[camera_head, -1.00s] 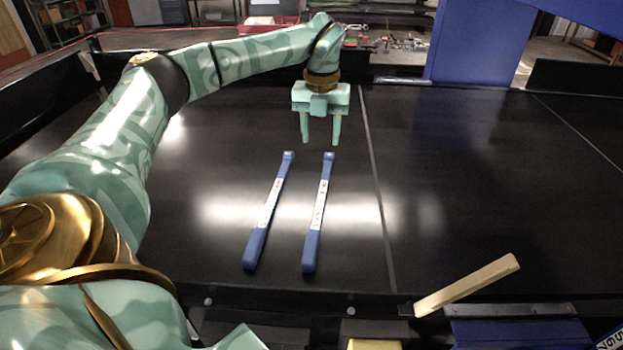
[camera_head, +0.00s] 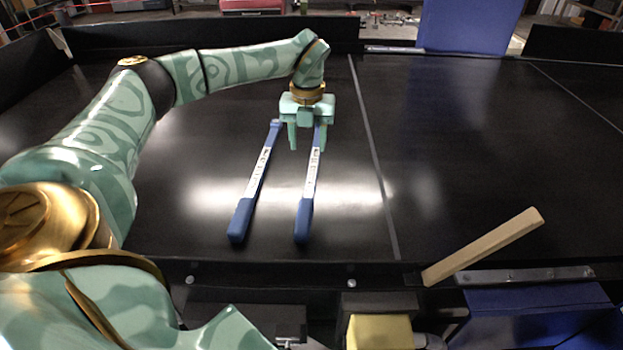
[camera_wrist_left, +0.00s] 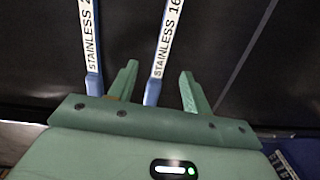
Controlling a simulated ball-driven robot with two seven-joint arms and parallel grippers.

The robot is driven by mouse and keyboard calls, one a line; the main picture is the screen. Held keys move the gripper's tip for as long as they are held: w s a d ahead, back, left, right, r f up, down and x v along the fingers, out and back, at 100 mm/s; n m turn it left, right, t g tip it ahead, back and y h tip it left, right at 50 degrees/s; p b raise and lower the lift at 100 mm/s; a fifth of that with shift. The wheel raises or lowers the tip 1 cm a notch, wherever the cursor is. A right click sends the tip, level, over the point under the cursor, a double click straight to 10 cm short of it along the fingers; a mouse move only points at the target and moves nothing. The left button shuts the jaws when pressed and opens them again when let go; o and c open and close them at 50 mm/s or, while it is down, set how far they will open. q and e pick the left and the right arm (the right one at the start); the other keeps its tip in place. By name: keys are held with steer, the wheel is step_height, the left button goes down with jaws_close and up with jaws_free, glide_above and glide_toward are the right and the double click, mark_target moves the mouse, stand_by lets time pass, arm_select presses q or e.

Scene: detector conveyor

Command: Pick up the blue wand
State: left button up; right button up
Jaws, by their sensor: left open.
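Two blue wands with white labels lie side by side on the black conveyor (camera_head: 440,160). The left wand (camera_head: 243,213) and the right wand (camera_head: 306,212) have their thick blue ends towards me. My left gripper (camera_head: 308,143) is open above the far end of the right wand, fingers pointing down. In the left wrist view, the right wand (camera_wrist_left: 168,35), labelled "STAINLESS 16", runs between the two open fingers (camera_wrist_left: 160,68). The left wand (camera_wrist_left: 87,30) lies outside the fingers to the left. No contact with either wand is visible. My right gripper is not in view.
A wooden bar (camera_head: 485,247) slants up at the conveyor's near right edge. A yellow block (camera_head: 380,332) is below the near edge. A blue panel (camera_head: 468,25) stands behind the far edge.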

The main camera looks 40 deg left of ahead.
arm_select(q)
glide_above(311, 178)
steer(key=f, duration=0.5)
steer(key=shift+s+a, duration=0.15)
steer(key=shift+a, duration=0.15)
steer(key=f, duration=0.1)
steer(key=f+p, duration=0.1)
steer(key=f, duration=0.3)
steer(key=shift+d, duration=0.35)
steer(key=shift+w+f, duration=0.2)
steer(key=shift+f, duration=0.15)
steer(key=shift+r, duration=0.1)
jaws_close()
